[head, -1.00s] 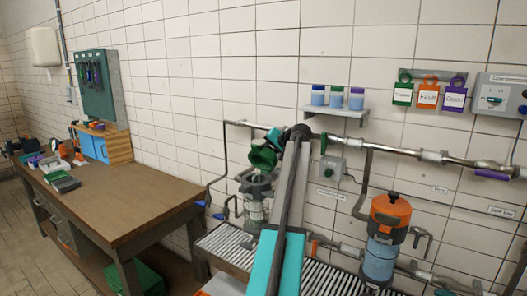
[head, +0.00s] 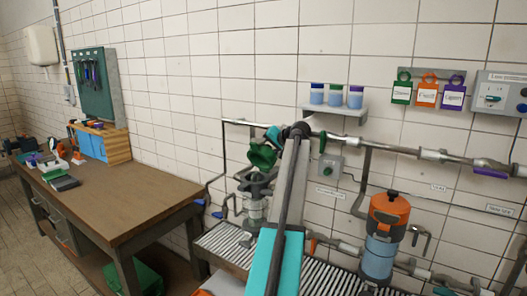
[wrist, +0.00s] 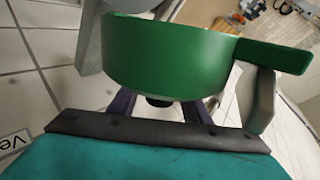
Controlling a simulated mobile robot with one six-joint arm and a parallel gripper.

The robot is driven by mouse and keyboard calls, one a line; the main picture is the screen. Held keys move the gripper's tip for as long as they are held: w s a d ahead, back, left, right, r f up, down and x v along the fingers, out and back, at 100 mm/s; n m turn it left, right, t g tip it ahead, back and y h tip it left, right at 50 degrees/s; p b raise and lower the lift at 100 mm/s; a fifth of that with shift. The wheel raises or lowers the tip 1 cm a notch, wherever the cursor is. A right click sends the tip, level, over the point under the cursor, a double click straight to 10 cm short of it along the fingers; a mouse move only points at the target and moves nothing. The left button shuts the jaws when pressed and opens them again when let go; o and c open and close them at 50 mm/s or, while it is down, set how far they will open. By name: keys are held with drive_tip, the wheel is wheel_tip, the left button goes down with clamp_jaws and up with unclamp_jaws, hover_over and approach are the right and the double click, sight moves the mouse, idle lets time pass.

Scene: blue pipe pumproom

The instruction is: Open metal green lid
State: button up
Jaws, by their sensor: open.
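The green metal lid (head: 262,156) stands tilted up above the metal and glass filter housing (head: 255,192), left of my arm in the head view. In the wrist view the lid (wrist: 165,55) fills the upper middle, its curved wall facing me and its flat green tab to the right. My gripper (head: 273,136) is beside the lid, partly hidden behind my arm in the head view. In the wrist view my gripper (wrist: 178,70) is open, with grey fingers at the left and right of the lid. I cannot tell whether either finger touches it.
An orange-topped blue filter (head: 385,240) stands right of my arm. A steel pipe (head: 390,150) runs along the wall under a shelf (head: 335,110) of jars. A wooden workbench (head: 120,200) is at the left, and a slatted grate (head: 225,245) lies below the housing.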

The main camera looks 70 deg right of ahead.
sight(263, 151)
drive_tip(key=b+v, duration=0.2)
drive_tip(key=v, duration=0.9)
drive_tip(key=shift+s+a+b, duration=0.2)
drive_tip(key=shift+s+b, duration=0.1)
